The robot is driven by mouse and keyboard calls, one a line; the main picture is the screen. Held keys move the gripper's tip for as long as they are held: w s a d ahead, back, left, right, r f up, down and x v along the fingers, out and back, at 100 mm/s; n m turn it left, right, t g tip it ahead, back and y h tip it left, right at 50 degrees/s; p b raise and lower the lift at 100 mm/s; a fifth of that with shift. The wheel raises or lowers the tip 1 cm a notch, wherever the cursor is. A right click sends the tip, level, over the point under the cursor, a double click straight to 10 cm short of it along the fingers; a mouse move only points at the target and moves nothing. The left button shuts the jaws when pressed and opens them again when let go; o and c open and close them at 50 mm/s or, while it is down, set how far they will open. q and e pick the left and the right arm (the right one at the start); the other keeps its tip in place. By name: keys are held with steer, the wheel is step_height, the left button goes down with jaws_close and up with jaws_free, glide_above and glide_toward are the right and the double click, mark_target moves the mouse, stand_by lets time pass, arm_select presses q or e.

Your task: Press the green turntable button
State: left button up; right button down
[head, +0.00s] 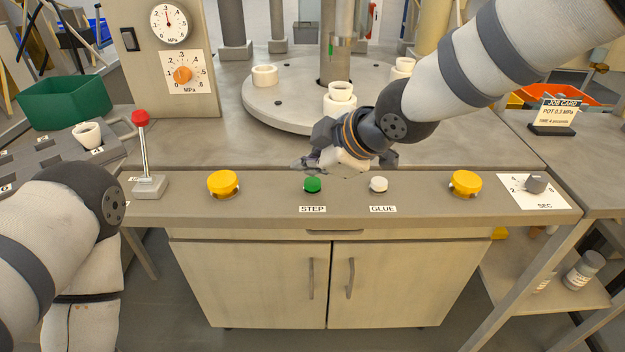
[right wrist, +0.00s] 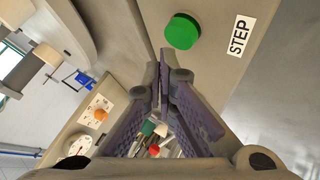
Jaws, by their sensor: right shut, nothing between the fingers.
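The green button (head: 312,185), above the label STEP, sits on the front panel of the bench. It also shows in the right wrist view as a green disc (right wrist: 182,31), just beyond the fingertips. My right gripper (head: 299,165) is shut and empty, a little behind the green button in the head view; its fingertips (right wrist: 163,62) are apart from the button in the right wrist view. The turntable (head: 262,104) stands behind the panel and bears white cups. My left arm shows at the lower left, but its gripper is out of view.
A white GLUE button (head: 378,184) sits right of the green one. Yellow buttons (head: 222,184) (head: 465,183) flank them. A red-knobbed lever (head: 141,119) stands at left and a SEC dial (head: 535,184) at right. A green bin (head: 64,101) is at far left.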

steer(key=shift+f, duration=0.15)
stand_by(0.5)
arm_select(q)
steer(key=shift+w+r, duration=0.1)
arm_select(e)
steer(key=shift+f, duration=0.3)
